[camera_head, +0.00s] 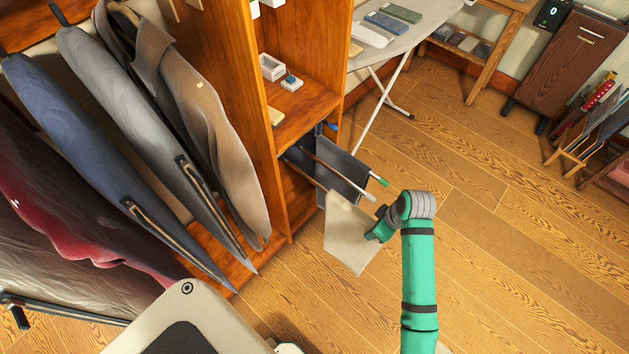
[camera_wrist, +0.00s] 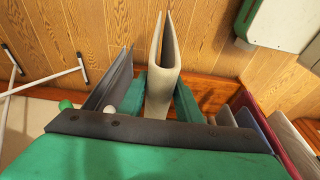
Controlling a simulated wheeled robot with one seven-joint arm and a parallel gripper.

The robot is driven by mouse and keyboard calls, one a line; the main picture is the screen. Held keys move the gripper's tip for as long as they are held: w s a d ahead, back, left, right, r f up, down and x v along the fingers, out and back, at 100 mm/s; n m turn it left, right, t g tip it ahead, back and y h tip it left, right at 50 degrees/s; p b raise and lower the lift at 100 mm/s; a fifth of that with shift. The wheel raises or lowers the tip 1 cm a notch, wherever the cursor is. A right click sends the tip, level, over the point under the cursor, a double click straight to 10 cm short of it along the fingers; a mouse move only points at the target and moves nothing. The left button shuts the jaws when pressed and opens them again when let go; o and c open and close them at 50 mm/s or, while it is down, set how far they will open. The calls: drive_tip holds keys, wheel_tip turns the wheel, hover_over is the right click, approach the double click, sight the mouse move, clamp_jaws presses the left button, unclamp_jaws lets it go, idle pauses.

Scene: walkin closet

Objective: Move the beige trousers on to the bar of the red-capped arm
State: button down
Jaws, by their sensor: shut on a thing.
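The beige trousers (camera_head: 350,238) hang folded from my gripper (camera_head: 376,228), in front of the shelf unit's lower opening. In the wrist view the green fingers of my gripper (camera_wrist: 162,98) are closed on both sides of the beige trousers (camera_wrist: 161,72). The pull-out rack shows a green-capped arm (camera_head: 380,180) and a white-capped arm (camera_head: 369,195). Another rod (camera_head: 303,175) runs toward the trousers, and its end is hidden behind them. I see no red cap; I cannot tell whether the trousers touch that rod.
Dark grey trousers (camera_head: 343,170) hang on the rack beside the beige ones. Coats (camera_head: 215,140) hang at the left. An ironing board (camera_head: 395,30) stands behind the rack.

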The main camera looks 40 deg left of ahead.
sight(332, 195)
drive_tip(key=shift+a, duration=2.9)
drive_tip(key=shift+a, duration=3.5)
drive_tip(key=shift+a, duration=2.5)
drive_tip(key=shift+f, duration=0.15)
drive_tip(key=c, duration=1.2)
unclamp_jaws()
